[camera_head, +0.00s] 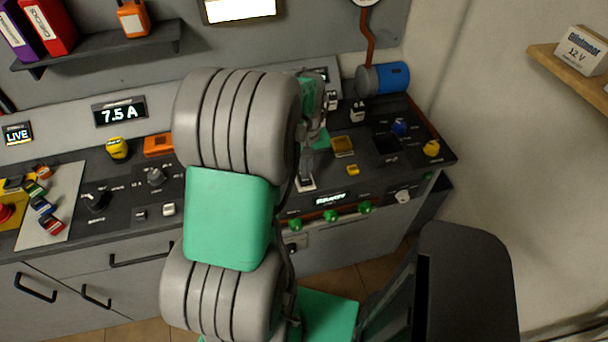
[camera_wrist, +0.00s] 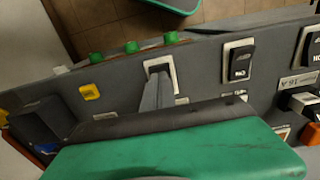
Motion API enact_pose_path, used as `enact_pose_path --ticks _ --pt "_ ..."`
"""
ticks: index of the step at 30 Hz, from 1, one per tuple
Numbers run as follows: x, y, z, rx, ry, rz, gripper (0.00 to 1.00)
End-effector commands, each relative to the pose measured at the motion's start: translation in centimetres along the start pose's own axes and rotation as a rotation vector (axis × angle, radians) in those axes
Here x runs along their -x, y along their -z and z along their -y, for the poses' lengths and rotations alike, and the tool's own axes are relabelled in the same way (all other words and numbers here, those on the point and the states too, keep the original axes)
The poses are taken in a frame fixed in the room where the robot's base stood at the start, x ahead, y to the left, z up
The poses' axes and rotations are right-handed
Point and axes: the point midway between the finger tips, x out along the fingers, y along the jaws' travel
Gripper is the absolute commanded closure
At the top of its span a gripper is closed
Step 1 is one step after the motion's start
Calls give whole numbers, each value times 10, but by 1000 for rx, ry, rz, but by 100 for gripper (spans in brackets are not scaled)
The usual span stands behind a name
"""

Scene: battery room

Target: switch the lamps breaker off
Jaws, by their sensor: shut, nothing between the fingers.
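In the wrist view, a rocker breaker (camera_wrist: 160,64) in a white frame sits on the grey console. My gripper (camera_wrist: 156,84) is shut and empty, its fingertips at this rocker and covering much of it. I cannot tell whether they touch it. Two more black rockers in white frames stand to the right, the near one (camera_wrist: 240,62) marked ON and another (camera_wrist: 312,46) at the edge. I cannot read which one is for the lamps. In the head view, the fingers are partly hidden by my arm, above a white-framed switch (camera_head: 306,185).
Green knobs (camera_head: 331,215) line the console's front edge beside a small lit display (camera_head: 331,199). A lit panel reads 7.5 A (camera_head: 119,112).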

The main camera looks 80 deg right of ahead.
Motion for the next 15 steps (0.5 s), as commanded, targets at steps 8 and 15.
enact_pose_path --ticks 8,15 --pt "0 0 0 0 0 0 100" --pt "-4 0 0 0 0 0 100"
